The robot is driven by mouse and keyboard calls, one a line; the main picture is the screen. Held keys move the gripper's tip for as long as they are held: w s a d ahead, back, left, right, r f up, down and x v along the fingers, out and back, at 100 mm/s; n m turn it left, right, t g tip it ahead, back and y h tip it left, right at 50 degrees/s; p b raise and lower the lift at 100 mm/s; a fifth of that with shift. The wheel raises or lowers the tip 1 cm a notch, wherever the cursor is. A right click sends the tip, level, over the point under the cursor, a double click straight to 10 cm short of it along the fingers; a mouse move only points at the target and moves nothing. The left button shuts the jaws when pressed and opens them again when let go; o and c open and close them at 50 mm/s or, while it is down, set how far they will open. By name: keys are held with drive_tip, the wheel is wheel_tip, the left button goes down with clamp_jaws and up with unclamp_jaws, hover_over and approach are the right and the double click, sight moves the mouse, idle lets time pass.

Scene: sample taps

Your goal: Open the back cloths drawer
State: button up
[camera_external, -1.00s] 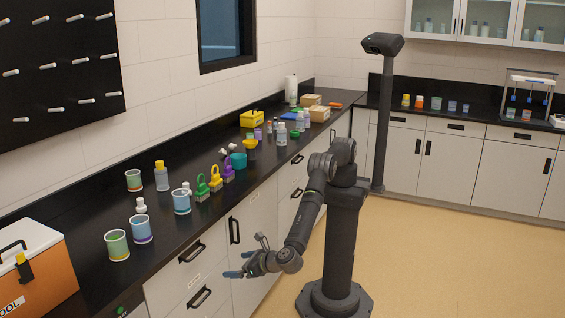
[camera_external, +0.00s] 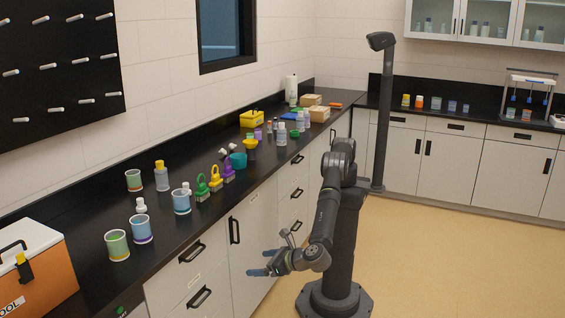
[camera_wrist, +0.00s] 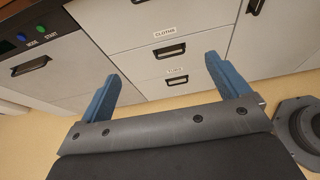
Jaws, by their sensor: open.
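A cabinet door (camera_external: 250,230) with an upright handle stands right of that stack. Further drawers (camera_external: 295,191) lie beyond it. A panel with MODE and START buttons (camera_wrist: 30,35) is to the left in the wrist view. The black counter (camera_external: 80,210) holds several cups and bottles. The floor is clear.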

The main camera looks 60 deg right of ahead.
drive_tip(key=c, duration=1.1)
drive_tip(key=shift+f, duration=0.15)
drive_tip(key=shift+c, duration=0.6)
wheel_tip(320, 180, down, 13)
drive_tip(key=s+a+n+g+y, duration=0.2)
drive_tip(key=n+g+y, duration=0.15)
drive_tip(key=g, duration=0.25)
drive_tip(key=m+t+y, duration=0.6)
drive_tip(key=m+y, duration=0.4)
drive_tip(key=m, duration=0.1)
approach(197, 254)
drive_tip(key=x, duration=1)
drive_tip(key=shift+w+d+f, duration=0.2)
drive_tip(key=shift+w, duration=0.05)
